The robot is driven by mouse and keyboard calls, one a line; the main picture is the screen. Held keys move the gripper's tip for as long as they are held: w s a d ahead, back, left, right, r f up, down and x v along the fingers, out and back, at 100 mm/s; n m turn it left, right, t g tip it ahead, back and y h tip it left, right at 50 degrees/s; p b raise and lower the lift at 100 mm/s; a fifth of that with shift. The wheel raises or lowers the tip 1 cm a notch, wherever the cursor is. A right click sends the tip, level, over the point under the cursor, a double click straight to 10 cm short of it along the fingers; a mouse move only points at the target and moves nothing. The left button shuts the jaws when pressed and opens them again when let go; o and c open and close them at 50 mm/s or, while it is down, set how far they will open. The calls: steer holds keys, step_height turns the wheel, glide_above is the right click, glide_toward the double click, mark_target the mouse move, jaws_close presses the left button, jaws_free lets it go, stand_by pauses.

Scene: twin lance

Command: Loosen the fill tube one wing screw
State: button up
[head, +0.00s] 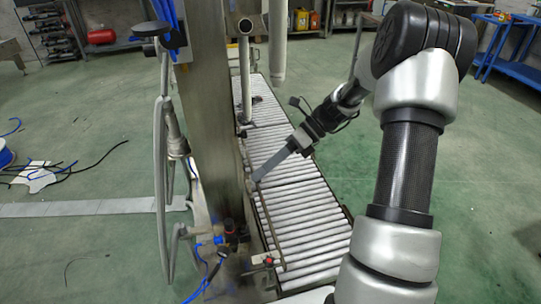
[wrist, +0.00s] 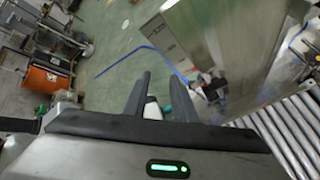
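I cannot pick out the fill tube one wing screw for certain in either view. The filling machine shows as a tall steel column (head: 205,110) in the head view, and its steel panel shows in the wrist view (wrist: 225,45). My gripper (head: 258,178) reaches from the right over the conveyor, with its tip near the column. In the wrist view the two dark fingers of my gripper (wrist: 160,78) stand apart. A small whitish thing shows low between them; I cannot tell what it is or whether they touch it.
A roller conveyor (head: 305,220) runs beside the column; its rollers also show in the wrist view (wrist: 290,125). A black knob (head: 151,30) tops a bent tube frame on the left. Blue hoses and a red-black fitting (head: 231,230) sit low on the column.

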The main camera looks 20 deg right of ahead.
steer(key=w+d+f+m+t+y, duration=0.6)
steer(key=f+m, duration=0.4)
steer(key=m, duration=0.3)
steer(key=shift+p+x, duration=0.9)
steer(key=shift+x, duration=2.05)
